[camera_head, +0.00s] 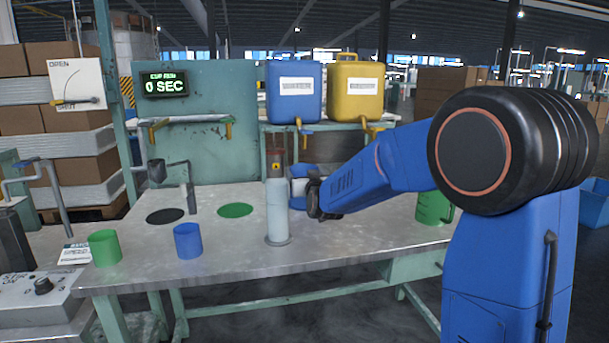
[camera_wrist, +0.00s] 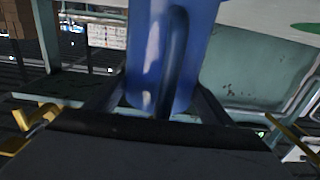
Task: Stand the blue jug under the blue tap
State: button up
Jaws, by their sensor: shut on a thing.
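My gripper (camera_head: 314,197) is shut on the blue jug, its fingers on either side of the jug's handle side. The jug (camera_wrist: 150,50) and its upright handle fill the middle of the wrist view. In the head view the blue jug (camera_head: 303,171) shows only in part behind a pale cylinder, with a whitish band across it. I cannot tell whether its base touches the bench. The blue tap (camera_head: 304,139) hangs under the blue canister (camera_head: 294,92) on the rear shelf, above and behind the jug.
A yellow canister (camera_head: 355,88) with a yellow tap stands right of the blue one. The pale cylinder (camera_head: 277,215) stands in front of the jug. A blue cup (camera_head: 188,241), a green cup (camera_head: 105,248) and a green jug (camera_head: 431,208) stand on the bench (camera_head: 350,242).

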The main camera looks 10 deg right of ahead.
jog(key=shift+f, duration=0.15)
jog(key=o, duration=1.6)
jog(key=s, duration=1.2)
